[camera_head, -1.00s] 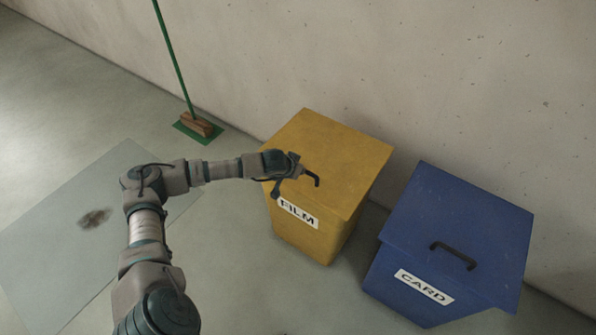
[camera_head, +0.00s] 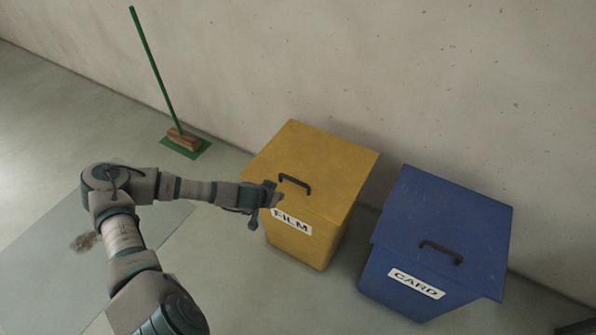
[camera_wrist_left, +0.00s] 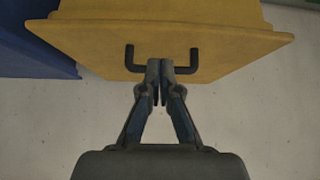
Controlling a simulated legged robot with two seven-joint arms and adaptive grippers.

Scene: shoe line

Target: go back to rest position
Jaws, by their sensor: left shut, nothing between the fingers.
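My left arm comes in from the left in the head view. My left gripper (camera_head: 268,203) is in front of the yellow bin marked FILM (camera_head: 318,172), near its front edge and label. In the left wrist view the left gripper (camera_wrist_left: 160,75) has its fingertips together with nothing between them. The fingertips overlap the lower edge of the yellow lid (camera_wrist_left: 225,40) in that picture, close to its black handle (camera_wrist_left: 131,60). That handle also shows free of the gripper in the head view (camera_head: 295,183). The lid is down. My right gripper is not in view.
A blue bin marked CARD (camera_head: 445,215) with a closed lid stands right of the yellow bin. A pale floor sheet (camera_head: 45,265) with a dark smudge (camera_head: 84,242) lies at left.

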